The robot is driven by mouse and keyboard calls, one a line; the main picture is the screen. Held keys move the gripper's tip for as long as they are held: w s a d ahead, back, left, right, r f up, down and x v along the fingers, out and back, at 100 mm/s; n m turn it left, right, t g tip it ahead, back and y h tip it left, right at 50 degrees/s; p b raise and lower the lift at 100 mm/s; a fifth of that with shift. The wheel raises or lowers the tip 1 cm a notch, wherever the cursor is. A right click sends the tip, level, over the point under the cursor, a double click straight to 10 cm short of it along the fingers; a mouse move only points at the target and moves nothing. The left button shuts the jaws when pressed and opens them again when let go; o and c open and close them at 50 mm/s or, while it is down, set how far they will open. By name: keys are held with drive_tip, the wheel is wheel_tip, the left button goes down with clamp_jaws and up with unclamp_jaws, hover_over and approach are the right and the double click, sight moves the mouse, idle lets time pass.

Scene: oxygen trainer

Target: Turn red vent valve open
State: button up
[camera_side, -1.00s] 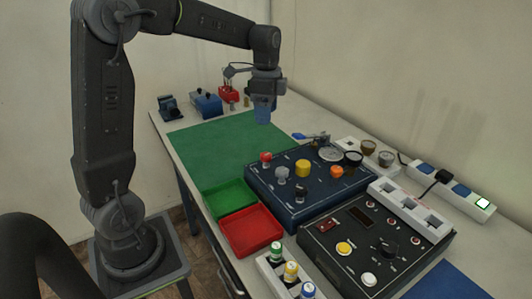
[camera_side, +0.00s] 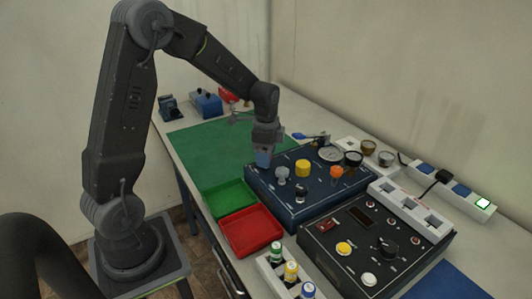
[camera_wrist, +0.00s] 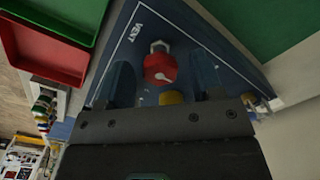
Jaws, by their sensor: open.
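The red vent valve (camera_wrist: 160,69) is a red knob with a white pointer mark, on the blue panel (camera_side: 318,205) beside the printed word VENT. It shows in the wrist view between the two blue fingers of my gripper (camera_wrist: 163,80). The fingers are open, one on each side of the knob, with gaps visible. In the side view my gripper (camera_side: 263,160) points down at the panel's far left corner and hides the red knob. Whether the fingers reach down around the knob or stay just above it, I cannot tell.
A grey knob (camera_side: 282,173), a yellow knob (camera_side: 303,168) and an orange knob (camera_side: 336,172) stand near the gripper on the same panel. A green tray (camera_side: 228,198) and a red tray (camera_side: 250,231) lie to the left. The green mat (camera_side: 215,145) behind is clear.

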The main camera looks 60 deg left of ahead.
drive_tip(key=c, duration=0.9)
